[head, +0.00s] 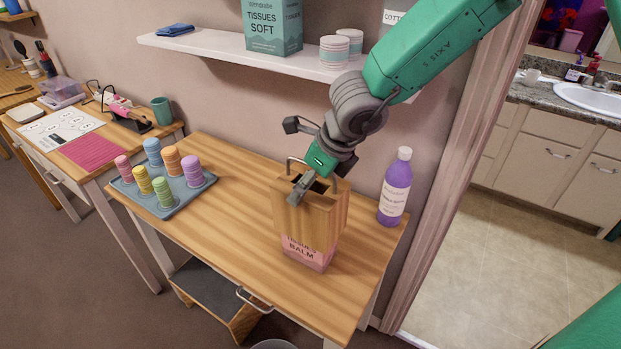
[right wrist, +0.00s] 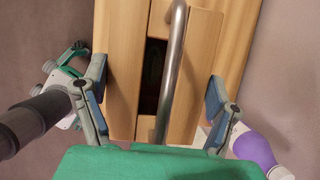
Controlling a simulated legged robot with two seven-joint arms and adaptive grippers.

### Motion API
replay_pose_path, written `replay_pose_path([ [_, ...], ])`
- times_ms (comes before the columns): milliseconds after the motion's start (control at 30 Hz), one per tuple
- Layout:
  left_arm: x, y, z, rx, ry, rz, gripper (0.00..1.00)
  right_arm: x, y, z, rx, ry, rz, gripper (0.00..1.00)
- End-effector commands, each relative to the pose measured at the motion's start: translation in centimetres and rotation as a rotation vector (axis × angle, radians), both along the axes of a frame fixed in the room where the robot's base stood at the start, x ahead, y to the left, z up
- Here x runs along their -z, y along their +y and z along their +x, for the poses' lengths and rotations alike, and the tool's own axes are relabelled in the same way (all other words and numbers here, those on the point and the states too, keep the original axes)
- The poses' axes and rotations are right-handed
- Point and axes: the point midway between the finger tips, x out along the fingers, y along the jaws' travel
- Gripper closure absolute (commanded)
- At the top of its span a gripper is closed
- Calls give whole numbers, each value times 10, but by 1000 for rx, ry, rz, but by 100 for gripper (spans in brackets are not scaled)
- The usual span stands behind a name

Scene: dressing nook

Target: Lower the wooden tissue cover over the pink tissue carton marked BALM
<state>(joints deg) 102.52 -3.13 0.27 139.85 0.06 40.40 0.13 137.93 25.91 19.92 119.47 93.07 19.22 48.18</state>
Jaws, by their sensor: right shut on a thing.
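The wooden tissue cover (head: 312,213) is a tall box with a dark slot in its top and a metal handle; its top also fills the middle of the right wrist view (right wrist: 122,75). Just below it shows the pink tissue carton (head: 308,256) marked BALM, standing on the table. The cover hides the carton's upper part; I cannot tell whether it is around the carton top or just above it. My right gripper (head: 300,160) is at the cover's top, shut on it, with its fingers on both sides of the handle (right wrist: 172,70). My left gripper is not in view.
A purple bottle (head: 395,188) stands close to the right of the cover. A tray (head: 192,199) of coloured rolls is at the table's left. A green SOFT tissue carton (head: 273,27) sits on the wall shelf (head: 230,49) above. The table (head: 235,235) is clear left of the carton.

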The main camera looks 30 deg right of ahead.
Motion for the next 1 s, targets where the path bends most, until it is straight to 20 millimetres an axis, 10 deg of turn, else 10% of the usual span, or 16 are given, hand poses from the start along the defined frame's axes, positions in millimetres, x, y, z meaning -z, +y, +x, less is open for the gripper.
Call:
replay_pose_path([
  [1000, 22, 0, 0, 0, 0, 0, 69, 26, 0, 0, 0, -2, 1, 71],
])
